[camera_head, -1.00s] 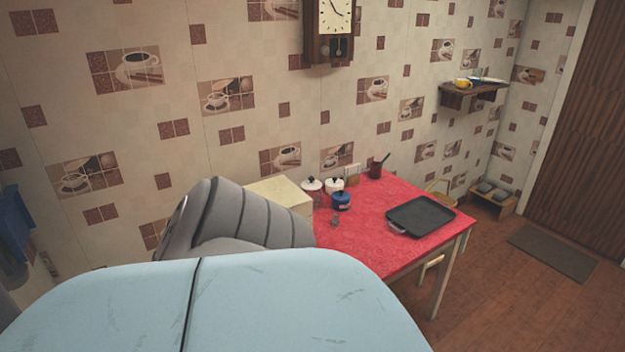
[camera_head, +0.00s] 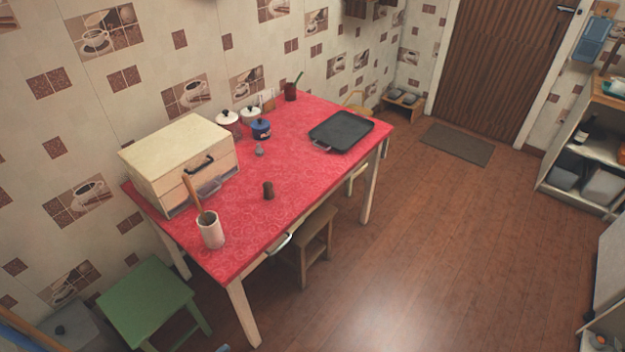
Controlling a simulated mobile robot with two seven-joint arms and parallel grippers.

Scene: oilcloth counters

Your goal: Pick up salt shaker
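A red-covered table (camera_head: 225,265) stands in the middle of the view. Neither of my grippers shows in the head view, so nothing is seen touching these items.
On the table are a cream bread box (camera_head: 170,140), a white utensil cup (camera_head: 210,232), a blue pot (camera_head: 261,129) and a black tray (camera_head: 341,131). A green stool (camera_head: 147,298) and a wooden stool (camera_head: 315,235) stand close. The floor at right is clear.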

